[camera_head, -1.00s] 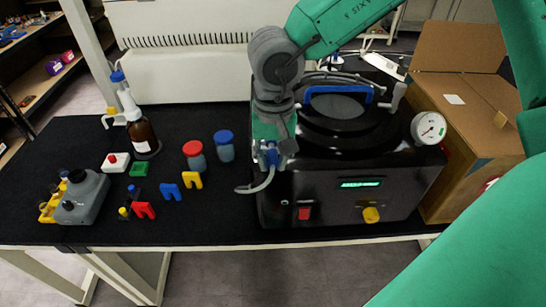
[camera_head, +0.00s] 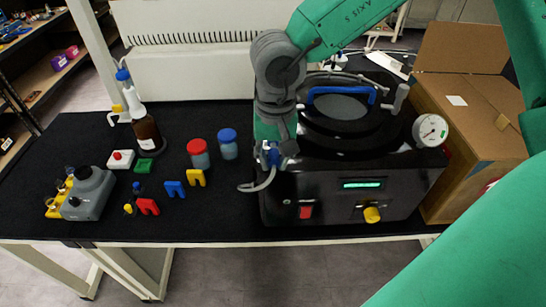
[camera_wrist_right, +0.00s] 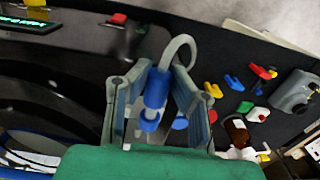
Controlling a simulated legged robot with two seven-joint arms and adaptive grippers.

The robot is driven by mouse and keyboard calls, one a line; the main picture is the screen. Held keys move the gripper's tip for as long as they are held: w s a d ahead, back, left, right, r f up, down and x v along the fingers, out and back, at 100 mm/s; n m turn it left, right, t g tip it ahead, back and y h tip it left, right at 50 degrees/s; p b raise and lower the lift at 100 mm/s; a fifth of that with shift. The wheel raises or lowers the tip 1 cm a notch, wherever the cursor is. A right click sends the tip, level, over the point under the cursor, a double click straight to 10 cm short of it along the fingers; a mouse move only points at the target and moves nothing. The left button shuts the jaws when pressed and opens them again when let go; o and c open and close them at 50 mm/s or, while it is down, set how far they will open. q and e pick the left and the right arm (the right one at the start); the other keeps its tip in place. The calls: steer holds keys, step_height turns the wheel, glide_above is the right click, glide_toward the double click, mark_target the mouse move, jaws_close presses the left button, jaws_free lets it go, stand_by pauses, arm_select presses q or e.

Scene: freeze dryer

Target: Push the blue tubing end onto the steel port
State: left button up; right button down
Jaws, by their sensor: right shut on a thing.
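My right gripper (camera_head: 275,155) points down at the left front edge of the black freeze dryer (camera_head: 400,195). It is shut on the blue tubing end, which shows between the fingers in the wrist view (camera_wrist_right: 154,98) and at the fingertips in the head view (camera_head: 272,155). The pale grey tubing (camera_head: 260,184) curves down and left from the gripper; in the wrist view it loops (camera_wrist_right: 180,45) above the blue end. I cannot make out the steel port in either view. I cannot tell whether the blue end touches anything beyond the fingers. My left gripper is out of view.
The dryer's lid has a blue handle (camera_head: 342,90); a gauge (camera_head: 430,130) is at its right. A cardboard box (camera_head: 480,130) stands beside it. Left of the gripper are red-capped (camera_head: 199,154) and blue-capped jars (camera_head: 228,145), coloured clips and a brown bottle (camera_head: 146,132).

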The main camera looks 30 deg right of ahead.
steer(key=shift+s+d+f, duration=0.1)
steer(key=shift+d, duration=0.5)
arm_select(q)
steer(key=shift+d+r+p, duration=0.3)
steer(key=shift+d+r, duration=0.05)
steer(key=shift+r, duration=0.05)
arm_select(e)
steer(key=shift+s+d, duration=0.15)
arm_select(q)
steer(key=shift+a, duration=0.25)
arm_select(e)
steer(key=shift+f, duration=0.1)
arm_select(q)
steer(key=shift+d, duration=0.2)
steer(key=shift+a, duration=0.1)
arm_select(e)
steer(key=shift+w, duration=0.2)
steer(key=shift+w+d, duration=0.25)
steer(key=shift+w, duration=0.35)
steer(key=shift+w+d, duration=0.2)
steer(key=shift+w, duration=0.35)
stand_by(1.3)
steer(key=c, duration=1.4)
jaws_free()
steer(key=shift+o, duration=0.2)
